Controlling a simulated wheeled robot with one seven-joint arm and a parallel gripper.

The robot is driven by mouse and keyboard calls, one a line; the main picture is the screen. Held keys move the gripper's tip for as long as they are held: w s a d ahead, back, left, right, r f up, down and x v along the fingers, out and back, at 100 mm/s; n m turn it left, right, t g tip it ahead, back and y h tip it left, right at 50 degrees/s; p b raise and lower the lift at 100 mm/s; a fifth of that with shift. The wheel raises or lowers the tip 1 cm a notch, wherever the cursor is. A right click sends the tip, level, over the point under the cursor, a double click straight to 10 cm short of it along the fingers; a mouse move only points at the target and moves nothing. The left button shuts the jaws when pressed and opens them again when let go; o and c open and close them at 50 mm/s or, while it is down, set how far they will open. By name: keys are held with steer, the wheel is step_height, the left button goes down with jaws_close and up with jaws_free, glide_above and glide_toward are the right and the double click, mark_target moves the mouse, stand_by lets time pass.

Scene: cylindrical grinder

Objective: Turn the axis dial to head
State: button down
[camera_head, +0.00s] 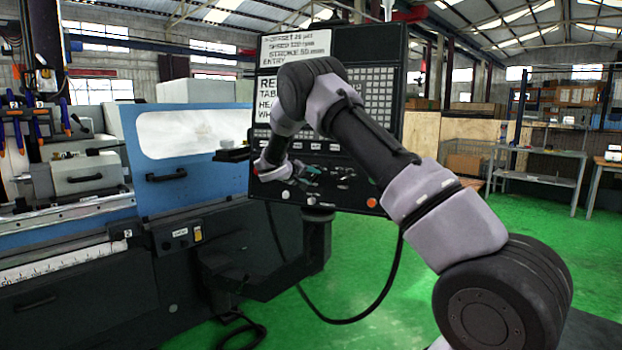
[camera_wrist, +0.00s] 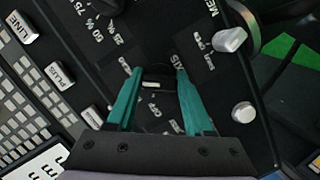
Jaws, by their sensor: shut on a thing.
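The axis dial (camera_wrist: 153,76) is a dark knob with a short white mark, between my fingertips in the wrist view. My gripper (camera_wrist: 159,72) has two teal fingers, one on each side of the dial, shut on it.
A white selector knob (camera_wrist: 230,40) and a white round button (camera_wrist: 243,112) lie right of my fingers. Labelled keys such as PLUS (camera_wrist: 60,75) lie to the left. The blue grinder (camera_head: 200,190) stands left of the panel. Green floor (camera_head: 540,230) is open at right.

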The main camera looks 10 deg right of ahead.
steer(key=shift+m, duration=0.4)
steer(key=shift+c, duration=1.5)
jaws_free()
steer(key=shift+a, duration=0.1)
steer(key=v, duration=1)
steer(key=shift+s+r, duration=0.2)
steer(key=shift+s, duration=0.1)
steer(key=shift+a, duration=0.1)
